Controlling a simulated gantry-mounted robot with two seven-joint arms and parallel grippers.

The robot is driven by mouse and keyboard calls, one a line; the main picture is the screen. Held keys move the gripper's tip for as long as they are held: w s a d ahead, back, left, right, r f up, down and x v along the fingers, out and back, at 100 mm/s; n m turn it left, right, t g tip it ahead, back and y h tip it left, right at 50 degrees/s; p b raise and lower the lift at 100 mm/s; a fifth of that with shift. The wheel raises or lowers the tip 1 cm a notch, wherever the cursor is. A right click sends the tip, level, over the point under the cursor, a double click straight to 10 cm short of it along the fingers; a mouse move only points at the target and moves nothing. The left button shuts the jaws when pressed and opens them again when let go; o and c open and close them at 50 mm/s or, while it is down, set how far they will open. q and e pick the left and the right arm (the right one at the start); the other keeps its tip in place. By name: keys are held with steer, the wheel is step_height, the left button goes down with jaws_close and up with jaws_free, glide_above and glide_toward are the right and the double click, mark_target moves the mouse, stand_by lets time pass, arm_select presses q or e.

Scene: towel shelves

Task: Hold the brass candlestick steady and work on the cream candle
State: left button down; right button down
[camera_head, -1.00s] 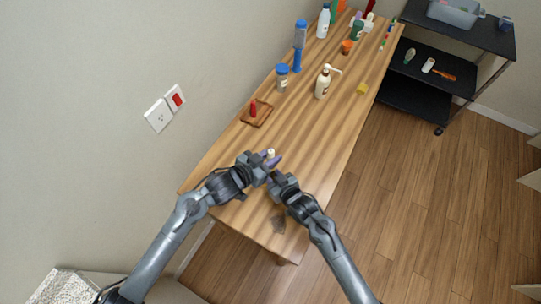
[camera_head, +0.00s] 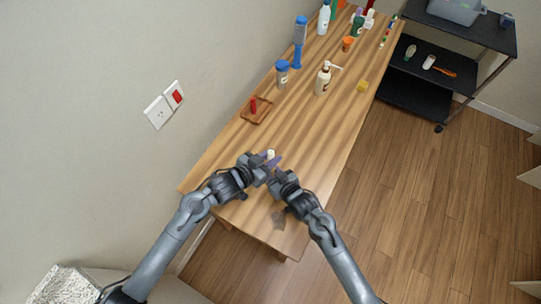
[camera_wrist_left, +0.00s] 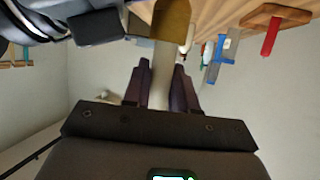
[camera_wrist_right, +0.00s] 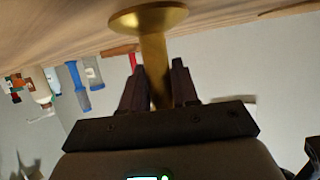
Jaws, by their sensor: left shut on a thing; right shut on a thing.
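The cream candle (camera_head: 270,154) shows as a pale tip between my grippers above the table's near end. In the left wrist view, the candle (camera_wrist_left: 163,70) is a pale shaft between the dark fingers of my left gripper (camera_wrist_left: 162,88), which is shut on it. Its far end meets the brass cup of the candlestick (camera_wrist_left: 171,18); how deep it sits is hidden. In the right wrist view, my right gripper (camera_wrist_right: 157,88) is shut on the stem of the brass candlestick (camera_wrist_right: 153,50), whose round base is at the top of the picture. The head view mostly hides the candlestick behind my grippers.
A wooden tray (camera_head: 247,117) with a red item lies beyond my grippers. A pump bottle (camera_head: 323,80), a blue-lidded jar (camera_head: 282,75) and a yellow block (camera_head: 362,86) stand farther back. The wall with switches runs along the left. The table between tray and grippers is clear.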

arm_select(q)
steer(key=shift+f, duration=0.35)
steer(key=c, duration=0.8)
jaws_free()
steer(key=v, duration=1.2)
arm_select(e)
steer(key=c, duration=0.8)
jaws_free()
